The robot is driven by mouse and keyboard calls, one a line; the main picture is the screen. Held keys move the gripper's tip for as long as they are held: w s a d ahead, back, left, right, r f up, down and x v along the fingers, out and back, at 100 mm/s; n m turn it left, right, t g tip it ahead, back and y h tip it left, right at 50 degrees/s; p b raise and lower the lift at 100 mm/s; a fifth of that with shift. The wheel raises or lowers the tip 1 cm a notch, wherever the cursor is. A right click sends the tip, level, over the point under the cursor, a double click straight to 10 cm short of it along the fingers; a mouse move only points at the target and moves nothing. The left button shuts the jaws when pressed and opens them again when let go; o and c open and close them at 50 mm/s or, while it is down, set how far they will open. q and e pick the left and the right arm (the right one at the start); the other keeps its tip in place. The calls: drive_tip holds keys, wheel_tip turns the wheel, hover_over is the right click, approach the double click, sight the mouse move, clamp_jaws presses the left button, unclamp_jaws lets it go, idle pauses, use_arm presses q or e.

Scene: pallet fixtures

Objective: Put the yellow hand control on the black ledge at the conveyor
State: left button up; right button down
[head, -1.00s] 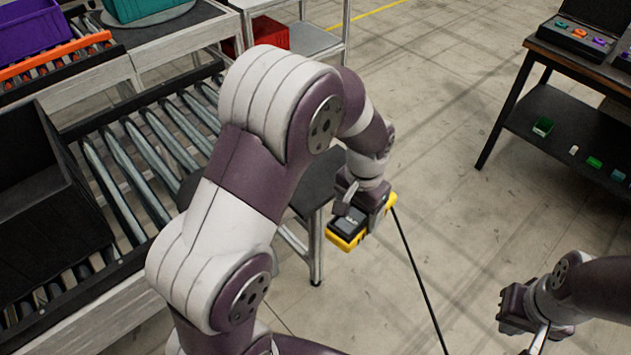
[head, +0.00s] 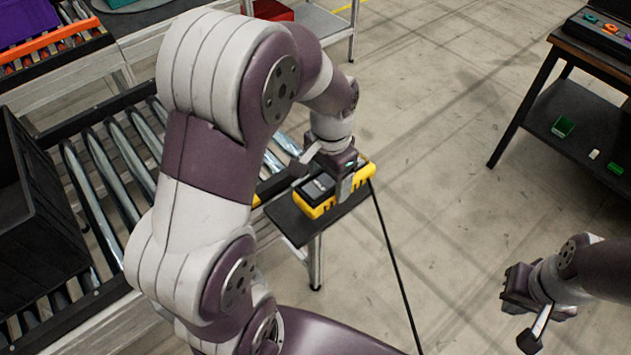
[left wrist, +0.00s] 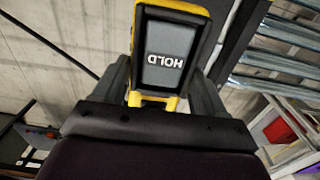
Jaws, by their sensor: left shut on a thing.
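The yellow hand control (head: 318,204) has a dark face and a black cable running down toward the floor. My left gripper (head: 332,180) is shut on it. In the left wrist view the hand control (left wrist: 168,55) sits between the fingers with the word HOLD on its face. The black ledge (head: 292,222) juts from the conveyor's side, and the hand control is over it in the head view. I cannot tell whether the two touch. My right gripper (head: 522,288) is at the lower right, away from these things; its jaw opening is unclear.
The roller conveyor (head: 112,150) lies at the left with a black crate (head: 38,215) on it. My left arm hides part of the conveyor. A dark workbench (head: 575,100) with small parts stands at the right. The floor between is clear.

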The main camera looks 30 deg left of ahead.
sight(315, 175)
use_arm(q)
drive_tip(key=a, duration=0.1)
drive_tip(key=a+f, duration=0.2)
drive_tip(key=shift+w+a, duration=0.2)
drive_tip(key=shift+w, duration=0.2)
drive_tip(key=f, duration=0.2)
drive_tip(key=f+p, duration=0.1)
drive_tip(key=shift+a+f, duration=0.2)
drive_tip(key=shift+f, duration=0.5)
drive_tip(key=o, duration=1.3)
drive_tip(key=shift+f, duration=0.1)
